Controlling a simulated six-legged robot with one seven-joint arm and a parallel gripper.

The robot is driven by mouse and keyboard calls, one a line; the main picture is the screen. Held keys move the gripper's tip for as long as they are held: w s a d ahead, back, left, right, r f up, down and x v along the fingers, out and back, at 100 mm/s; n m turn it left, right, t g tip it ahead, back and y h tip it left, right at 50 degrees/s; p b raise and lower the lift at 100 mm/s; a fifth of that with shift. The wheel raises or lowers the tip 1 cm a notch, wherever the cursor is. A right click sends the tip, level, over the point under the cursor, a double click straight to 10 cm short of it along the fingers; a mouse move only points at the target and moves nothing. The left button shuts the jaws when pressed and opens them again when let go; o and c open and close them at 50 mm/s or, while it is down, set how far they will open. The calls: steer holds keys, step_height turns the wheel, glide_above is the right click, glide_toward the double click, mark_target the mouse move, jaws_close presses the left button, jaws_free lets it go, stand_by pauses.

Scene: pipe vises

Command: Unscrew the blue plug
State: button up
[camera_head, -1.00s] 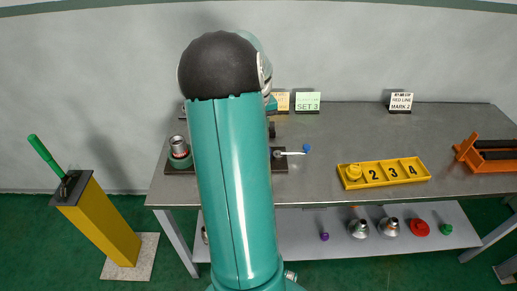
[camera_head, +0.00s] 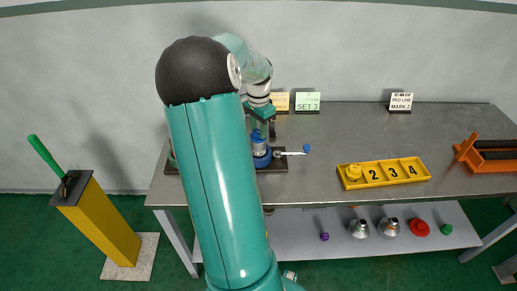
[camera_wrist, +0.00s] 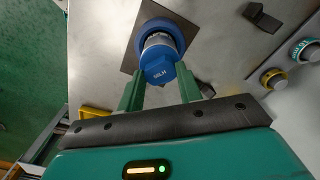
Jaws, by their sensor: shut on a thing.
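The blue plug (camera_wrist: 160,68) sits at the near end of a pale metal pipe piece (camera_wrist: 157,42) in the wrist view; its face has small lettering that seems to end in "LH". The pipe piece stands in a round blue vise (camera_wrist: 141,46) on a dark base plate. My gripper (camera_wrist: 160,76) has its two green fingers on opposite sides of the plug, shut on it. In the head view my gripper (camera_head: 262,122) is above the blue vise (camera_head: 261,158), pointing down. A handle with a blue knob (camera_head: 307,148) sticks out to the right of this vise.
A yellow numbered tray (camera_head: 384,173) holds a yellow part in its leftmost slot. An orange rack (camera_head: 482,155) is at the right. Sign cards (camera_head: 307,101) line the back. Several parts lie on the lower shelf (camera_head: 345,215). A yellow post (camera_head: 100,220) stands left of the table.

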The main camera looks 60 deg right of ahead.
steer(key=m, duration=0.3)
steer(key=shift+m, duration=0.4)
steer(key=m, duration=1)
steer(key=shift+m, duration=0.3)
steer(key=o, duration=1.1)
steer(key=shift+r, duration=0.1)
